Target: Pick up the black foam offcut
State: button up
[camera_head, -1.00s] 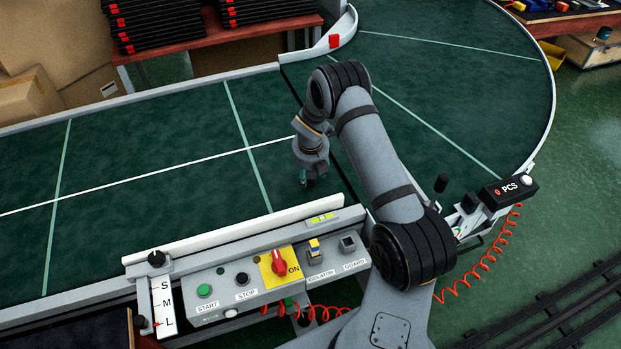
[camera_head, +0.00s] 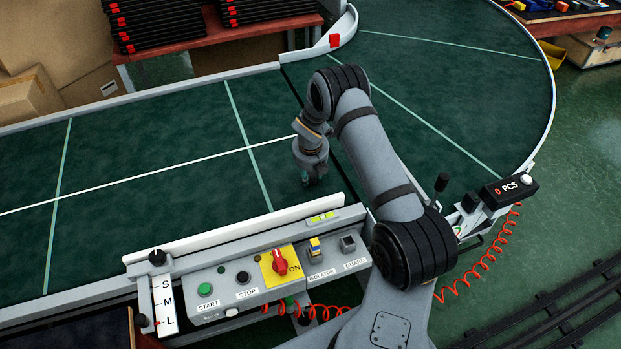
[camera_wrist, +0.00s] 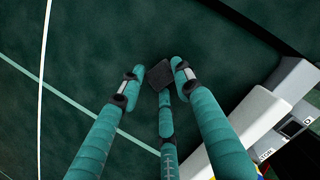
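The black foam offcut (camera_wrist: 158,76) is a small dark block on the green belt in the wrist view. It lies between the tips of my gripper (camera_wrist: 159,78), which has three teal fingers. The two side fingers stand apart, one left and one right of the offcut, with a gap to the left one. The third finger's tip overlaps its near edge, and I cannot tell whether they touch. In the head view my gripper (camera_head: 308,181) points down close to the belt near the dark seam, and I cannot make out the offcut there.
The green conveyor belt (camera_head: 150,150) is clear around my gripper. A white guard rail (camera_head: 235,234) runs along its near edge and shows at the right in the wrist view (camera_wrist: 240,125). The control panel (camera_head: 240,284) with a red switch stands in front of it.

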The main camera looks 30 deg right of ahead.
jog(key=o, duration=0.4)
jog(key=shift+c, duration=0.2)
jog(key=shift+r, duration=0.15)
jog(key=v, duration=1)
jog(key=shift+s, duration=0.2)
